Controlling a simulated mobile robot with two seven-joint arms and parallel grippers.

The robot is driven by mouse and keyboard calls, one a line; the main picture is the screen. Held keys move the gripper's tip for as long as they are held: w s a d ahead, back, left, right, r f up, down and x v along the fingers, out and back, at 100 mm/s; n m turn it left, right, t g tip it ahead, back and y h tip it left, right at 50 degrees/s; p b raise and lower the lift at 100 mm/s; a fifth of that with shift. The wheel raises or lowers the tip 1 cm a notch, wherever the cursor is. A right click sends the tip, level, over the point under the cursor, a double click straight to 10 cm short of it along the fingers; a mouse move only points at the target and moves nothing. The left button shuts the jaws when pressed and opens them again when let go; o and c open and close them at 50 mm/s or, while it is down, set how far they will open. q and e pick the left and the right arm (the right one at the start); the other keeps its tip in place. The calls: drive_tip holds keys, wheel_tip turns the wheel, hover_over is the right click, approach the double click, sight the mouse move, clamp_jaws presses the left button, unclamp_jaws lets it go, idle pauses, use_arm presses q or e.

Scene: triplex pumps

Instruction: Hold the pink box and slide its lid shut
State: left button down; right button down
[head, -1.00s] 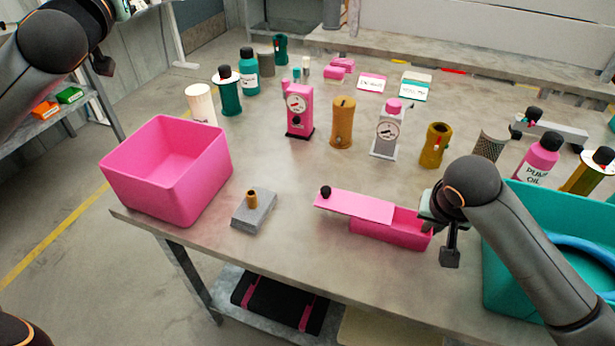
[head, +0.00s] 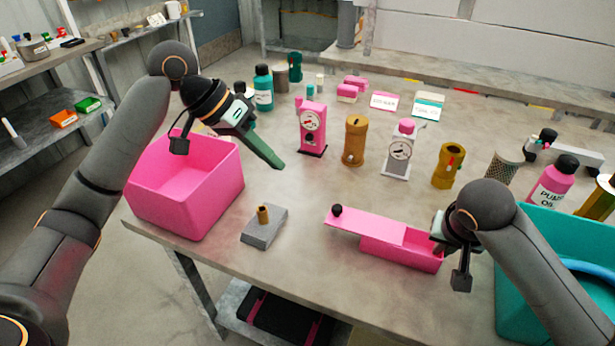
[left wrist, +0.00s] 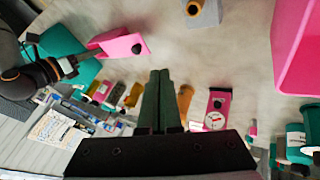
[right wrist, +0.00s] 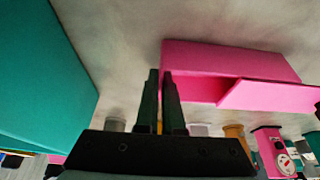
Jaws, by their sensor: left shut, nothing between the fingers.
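The pink box (head: 403,258) lies on the table near its front edge; it also shows in the right wrist view (right wrist: 230,58). Its flat pink lid (head: 372,227) is slid partly open and overhangs the box's left end, with a black knob (head: 337,211) at the lid's left end. The right part of the box is uncovered. My right gripper (head: 438,238) is at the box's right end, its fingers (right wrist: 160,78) slightly apart with the end wall seemingly between them. My left gripper (head: 280,165) is shut and empty, above the table, up and left of the knob.
A large pink bin (head: 185,205) stands at the left table edge, with a grey block with a brass peg (head: 264,228) beside it. Pump parts, including a pink gauge pump (head: 312,128) and a brass cylinder (head: 354,140), stand behind. A teal bin (head: 515,285) is at right.

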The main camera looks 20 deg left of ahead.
use_arm(q)
drive_tip(key=x, duration=0.3)
drive_tip(key=d+x, duration=0.1)
drive_tip(key=x, duration=0.3)
drive_tip(key=s+d+r+x, duration=0.1)
drive_tip(key=x, duration=0.3)
drive_tip(key=shift+d, duration=0.55)
